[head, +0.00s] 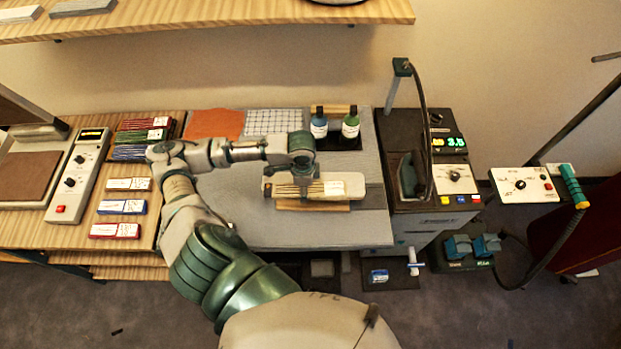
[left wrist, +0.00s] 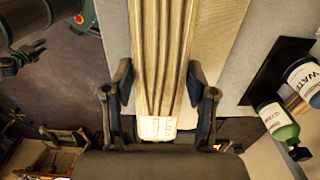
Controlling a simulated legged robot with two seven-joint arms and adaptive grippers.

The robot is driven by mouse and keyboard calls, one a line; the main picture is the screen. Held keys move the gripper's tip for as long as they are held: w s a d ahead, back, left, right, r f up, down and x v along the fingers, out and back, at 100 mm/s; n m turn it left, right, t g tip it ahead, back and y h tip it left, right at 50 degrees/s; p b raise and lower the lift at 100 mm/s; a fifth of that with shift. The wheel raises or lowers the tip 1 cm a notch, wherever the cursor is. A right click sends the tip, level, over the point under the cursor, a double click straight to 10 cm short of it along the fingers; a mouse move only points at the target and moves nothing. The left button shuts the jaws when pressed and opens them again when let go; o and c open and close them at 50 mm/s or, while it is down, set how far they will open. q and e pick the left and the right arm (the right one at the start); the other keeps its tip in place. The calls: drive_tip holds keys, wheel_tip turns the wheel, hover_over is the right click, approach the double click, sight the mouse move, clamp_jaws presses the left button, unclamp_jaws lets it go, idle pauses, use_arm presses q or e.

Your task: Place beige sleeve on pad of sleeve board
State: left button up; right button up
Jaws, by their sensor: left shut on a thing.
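The beige sleeve (head: 288,191), folded lengthwise with a pale label at one end, lies along the pale sleeve board (head: 355,181) on the grey work surface. In the left wrist view the sleeve (left wrist: 158,40) runs between the two fingers, its label close to the palm. My left gripper (head: 303,180) is over the board, shut on the sleeve; it also shows in the left wrist view (left wrist: 159,75). A pale wood-coloured surface (left wrist: 222,40) shows beside the sleeve there. Whether the sleeve touches the pad is hidden. My right gripper is out of view.
Two bottles (head: 335,127) stand behind the board. An iron (head: 410,175) stands on the dark unit at right. An orange cloth (head: 214,123) and a checked cloth (head: 273,121) lie at the back. The grey surface (head: 340,228) in front is clear.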

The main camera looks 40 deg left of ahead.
use_arm(q)
drive_tip(key=w, duration=0.2)
drive_tip(key=w+a, duration=0.1)
drive_tip(key=w, duration=0.2)
drive_tip(key=shift+w+a+f+p, duration=0.15)
drive_tip(key=shift+a+f+p, duration=0.05)
drive_tip(key=shift+p, duration=0.1)
drive_tip(key=shift+w, duration=0.2)
drive_tip(key=shift+f, duration=0.3)
wheel_tip(320, 180, down, 2)
drive_tip(key=shift+f+p, duration=0.2)
drive_tip(key=shift+p, duration=0.15)
drive_tip(key=shift+a+f, duration=0.25)
drive_tip(key=shift+f, duration=0.1)
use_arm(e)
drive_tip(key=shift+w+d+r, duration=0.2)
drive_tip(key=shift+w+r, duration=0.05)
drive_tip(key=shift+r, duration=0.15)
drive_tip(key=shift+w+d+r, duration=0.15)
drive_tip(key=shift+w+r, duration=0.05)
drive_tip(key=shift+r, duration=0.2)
use_arm(q)
drive_tip(key=shift+s, duration=0.1)
drive_tip(key=o, duration=1.2)
drive_tip(key=shift+d, duration=0.1)
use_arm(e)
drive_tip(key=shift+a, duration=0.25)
